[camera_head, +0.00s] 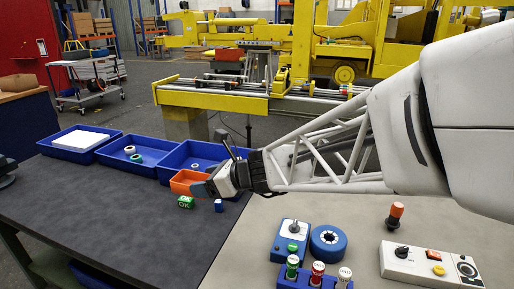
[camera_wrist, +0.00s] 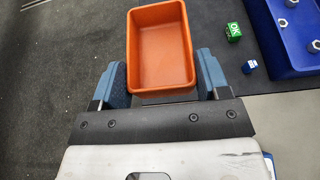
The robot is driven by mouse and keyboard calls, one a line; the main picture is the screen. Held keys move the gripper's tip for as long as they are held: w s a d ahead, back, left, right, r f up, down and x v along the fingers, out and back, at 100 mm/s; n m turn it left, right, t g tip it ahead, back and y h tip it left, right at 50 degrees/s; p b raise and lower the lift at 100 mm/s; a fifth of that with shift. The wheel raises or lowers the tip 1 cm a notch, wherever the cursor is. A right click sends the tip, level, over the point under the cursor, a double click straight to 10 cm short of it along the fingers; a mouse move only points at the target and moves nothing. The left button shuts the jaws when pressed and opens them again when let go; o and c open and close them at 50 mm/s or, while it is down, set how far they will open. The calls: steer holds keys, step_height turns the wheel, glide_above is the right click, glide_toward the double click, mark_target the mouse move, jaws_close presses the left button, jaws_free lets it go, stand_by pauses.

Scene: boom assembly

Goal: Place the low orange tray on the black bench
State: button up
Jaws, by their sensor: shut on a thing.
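The low orange tray (camera_wrist: 160,48) is between the two blue fingertips of my gripper (camera_wrist: 161,75) in the wrist view. My gripper is shut on the tray by its near end, and the tray looks empty. In the head view the orange tray (camera_head: 187,181) shows at the fingertips of my gripper (camera_head: 200,188), over the far part of the black bench (camera_head: 110,215), close to the blue bins. Part of the tray is hidden behind the fingers there. I cannot tell whether its underside touches the bench.
A green OK block (camera_head: 186,202) and a small blue-and-white piece (camera_head: 219,206) stand near the gripper. Blue bins (camera_head: 128,165) line the bench's far edge. The black bench's left and front are clear. A control box (camera_head: 430,265) and blue holders stand on the grey surface at right.

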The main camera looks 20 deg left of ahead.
step_height(320, 180, down, 25)
steer(key=shift+r, duration=0.1)
steer(key=shift+w+a, duration=0.1)
glide_above(202, 235)
steer(key=shift+f, duration=0.75)
stand_by(0.4)
steer(key=shift+f, duration=1.75)
steer(key=shift+f, duration=0.1)
